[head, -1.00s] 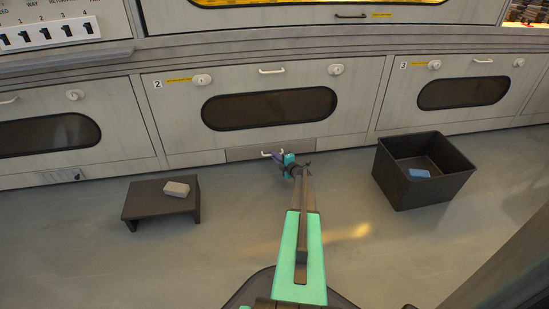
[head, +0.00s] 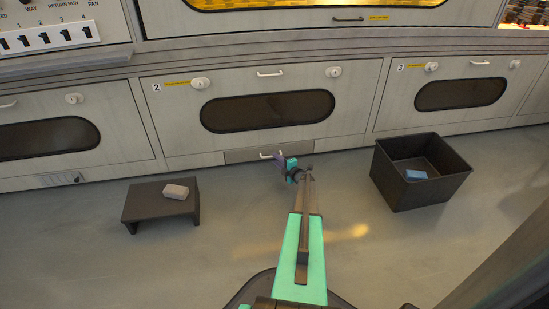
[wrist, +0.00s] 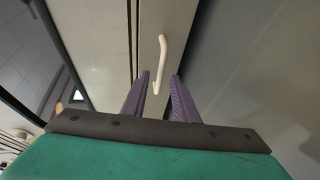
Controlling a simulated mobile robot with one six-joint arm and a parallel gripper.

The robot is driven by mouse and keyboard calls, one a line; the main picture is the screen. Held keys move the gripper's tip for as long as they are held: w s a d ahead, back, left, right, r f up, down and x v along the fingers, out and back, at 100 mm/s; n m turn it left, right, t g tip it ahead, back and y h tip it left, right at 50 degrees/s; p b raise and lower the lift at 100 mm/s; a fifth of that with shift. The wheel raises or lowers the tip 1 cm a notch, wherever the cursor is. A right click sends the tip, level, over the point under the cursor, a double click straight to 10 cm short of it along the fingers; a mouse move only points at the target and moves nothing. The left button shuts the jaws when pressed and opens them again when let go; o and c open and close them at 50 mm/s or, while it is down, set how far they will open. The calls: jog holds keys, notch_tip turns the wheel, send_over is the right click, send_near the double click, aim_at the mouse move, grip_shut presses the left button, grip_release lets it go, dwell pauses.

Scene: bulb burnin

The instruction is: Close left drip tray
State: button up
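A drip tray front (head: 240,156) is a low panel under the door marked 2 in the head view, with a white bar handle (head: 268,155). It looks about flush with the cabinet; I cannot tell if a small gap remains. My gripper (head: 280,157) is right at the handle's right end. In the wrist view my gripper (wrist: 160,88) has its two purple fingers apart, with the white handle (wrist: 162,60) between and just beyond the tips. Nothing is held. The tray's inside is hidden.
A low black stool (head: 148,206) with a grey block (head: 175,191) stands left. A black open bin (head: 410,195) with a blue block (head: 416,175) stands right. Cabinet doors line the back. The grey floor between is clear.

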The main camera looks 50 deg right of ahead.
jog(key=p+v, duration=0.3)
jog(key=v, duration=0.7)
jog(key=shift+r, duration=0.15)
